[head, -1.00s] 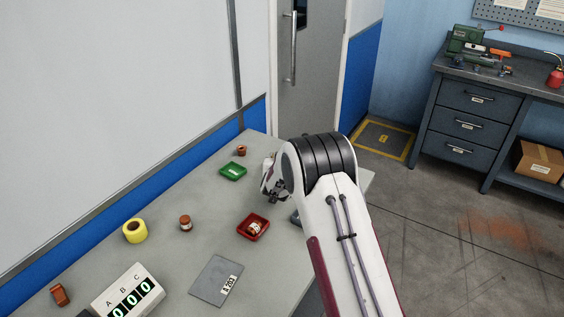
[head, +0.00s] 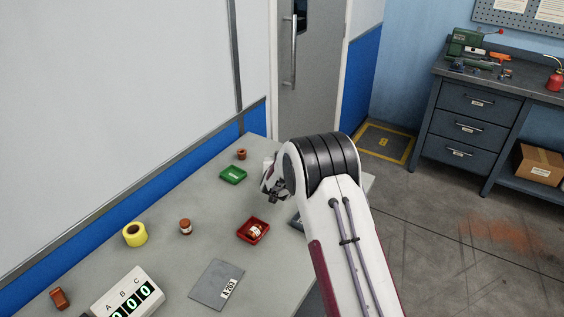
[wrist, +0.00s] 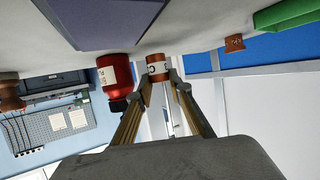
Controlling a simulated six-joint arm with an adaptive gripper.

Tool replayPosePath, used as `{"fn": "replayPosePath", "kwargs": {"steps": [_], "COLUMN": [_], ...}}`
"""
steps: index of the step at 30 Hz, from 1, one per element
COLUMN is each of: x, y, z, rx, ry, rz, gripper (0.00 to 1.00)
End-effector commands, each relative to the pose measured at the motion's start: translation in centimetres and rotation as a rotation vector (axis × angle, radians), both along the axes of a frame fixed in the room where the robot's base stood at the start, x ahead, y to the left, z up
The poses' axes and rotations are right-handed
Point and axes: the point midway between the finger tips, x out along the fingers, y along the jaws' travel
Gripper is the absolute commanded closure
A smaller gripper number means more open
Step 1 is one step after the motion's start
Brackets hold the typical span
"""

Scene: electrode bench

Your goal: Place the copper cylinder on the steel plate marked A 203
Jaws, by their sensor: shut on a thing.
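My gripper (wrist: 164,82) is shut on a copper cylinder (wrist: 158,68) with a white label, seen in the wrist view between the two fingertips. In the head view my gripper (head: 275,195) is above the far right part of the table, partly behind my arm. The held cylinder cannot be made out there. The steel plate (head: 210,283) lies flat at the near side of the table, with a white label reading A 203 along its right edge. Nothing rests on it. My gripper is well beyond the plate, past the red tray.
A red tray (head: 265,236) holding a small labelled item lies between gripper and plate. A green tray (head: 233,181), brown ring (head: 241,154), brown jar (head: 185,227), yellow roll (head: 135,235) and A B C display (head: 128,290) share the table. A red bottle (wrist: 114,72) appears beside the gripper.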

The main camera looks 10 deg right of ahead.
Motion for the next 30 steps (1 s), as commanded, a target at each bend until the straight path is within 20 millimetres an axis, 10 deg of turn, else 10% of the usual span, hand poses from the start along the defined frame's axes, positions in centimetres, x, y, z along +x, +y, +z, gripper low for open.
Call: {"fn": "replayPosePath", "kwargs": {"steps": [16, 30], "x": [0.1, 0.1], "y": [0.0, 0.0], "z": [7.4, 8.5], "rx": [0.0, -0.001], "ry": [-0.005, -0.004], "rz": [0.0, 0.0], "gripper": [1.0, 1.0]}}
